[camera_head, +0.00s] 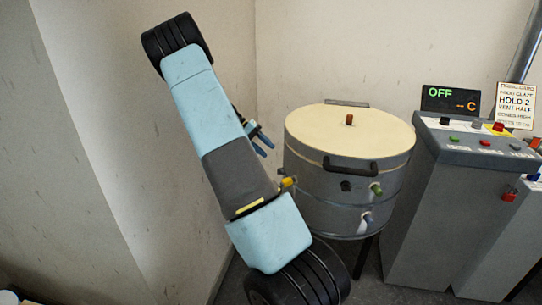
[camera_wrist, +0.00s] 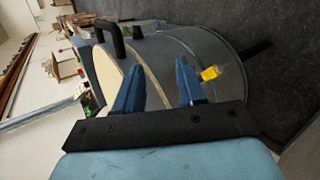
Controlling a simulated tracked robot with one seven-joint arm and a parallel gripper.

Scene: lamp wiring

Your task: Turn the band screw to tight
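The round grey kiln (camera_head: 318,200) has a cream lid and bands around its wall. A yellow knob (camera_head: 288,183) sticks out of its left side and may be the band screw; no marking confirms this. In the wrist view the yellow knob (camera_wrist: 210,73) shows just beyond the right finger. My gripper (camera_head: 263,138) is up at the kiln's left side, above the yellow knob. In the wrist view its blue fingers (camera_wrist: 158,67) are apart with nothing held between them, and the kiln's rim shows behind them. I cannot tell how tight the screw is.
A black handle (camera_head: 350,165), a black knob (camera_head: 346,186), a green peg (camera_head: 376,189) and a blue-grey peg (camera_head: 368,218) are on the kiln's front. A control cabinet (camera_head: 440,210) with an "OFF" display (camera_head: 450,100) stands at right. A wall is close on the left.

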